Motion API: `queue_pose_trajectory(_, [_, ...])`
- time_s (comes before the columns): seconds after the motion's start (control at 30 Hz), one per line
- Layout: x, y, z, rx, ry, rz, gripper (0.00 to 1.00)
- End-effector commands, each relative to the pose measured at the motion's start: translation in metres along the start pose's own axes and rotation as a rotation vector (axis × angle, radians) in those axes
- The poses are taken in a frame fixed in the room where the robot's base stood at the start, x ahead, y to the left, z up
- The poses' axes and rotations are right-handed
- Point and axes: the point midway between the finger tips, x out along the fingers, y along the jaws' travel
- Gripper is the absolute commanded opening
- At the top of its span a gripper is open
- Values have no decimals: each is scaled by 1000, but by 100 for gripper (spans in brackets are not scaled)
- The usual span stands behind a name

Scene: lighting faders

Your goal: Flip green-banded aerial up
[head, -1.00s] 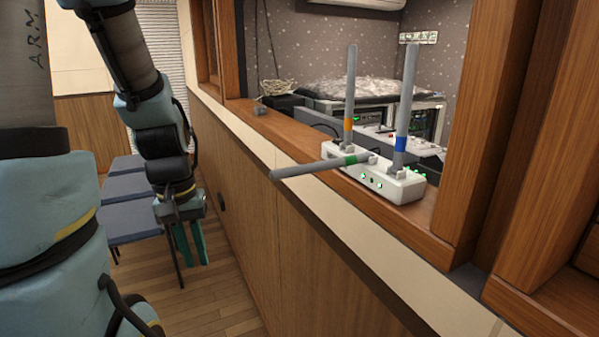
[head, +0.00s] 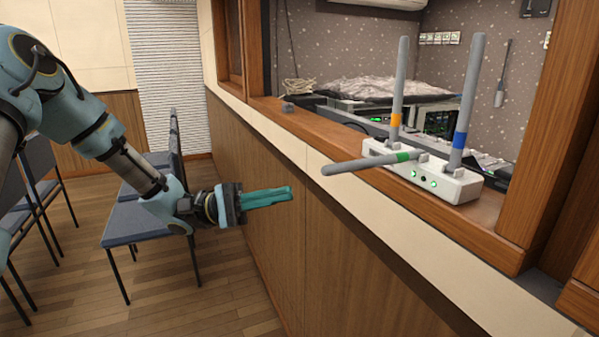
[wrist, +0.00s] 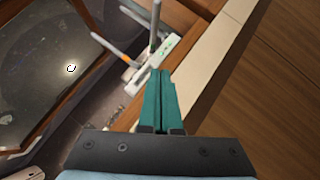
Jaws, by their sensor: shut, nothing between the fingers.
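The green-banded aerial (head: 368,162) lies nearly flat, sticking out toward the left from the front of a white box (head: 440,182) on the wooden ledge. An orange-banded aerial (head: 398,90) and a blue-banded aerial (head: 467,105) stand upright on the same box. My gripper (head: 291,192) has teal fingers, shut and empty. It points right, to the left of the green-banded aerial's tip and a little lower, apart from it. In the wrist view the shut fingers (wrist: 159,72) point toward the white box (wrist: 155,67), with grey aerials beyond.
The wooden ledge (head: 330,133) runs along the window opening, above a panelled wall (head: 330,240). A wooden post (head: 555,130) stands right of the box. Chairs (head: 145,222) stand on the floor behind my arm. A small grey object (head: 288,107) sits farther along the ledge.

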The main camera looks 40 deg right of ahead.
Motion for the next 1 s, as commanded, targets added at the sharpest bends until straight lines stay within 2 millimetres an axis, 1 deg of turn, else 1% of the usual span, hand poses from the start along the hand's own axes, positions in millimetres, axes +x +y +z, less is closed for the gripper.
queue_pose_trajectory(0.13, [2,7,-2,17,-16,48,0])
queue_pose_trajectory(0.43, [3,7,-2,16,-15,46,0])
queue_pose_trajectory(0.57, [11,8,-1,14,-17,44,0])
queue_pose_trajectory(0.67, [25,10,0,14,-17,43,0])
queue_pose_trajectory(1.0, [94,14,2,12,-19,42,0])
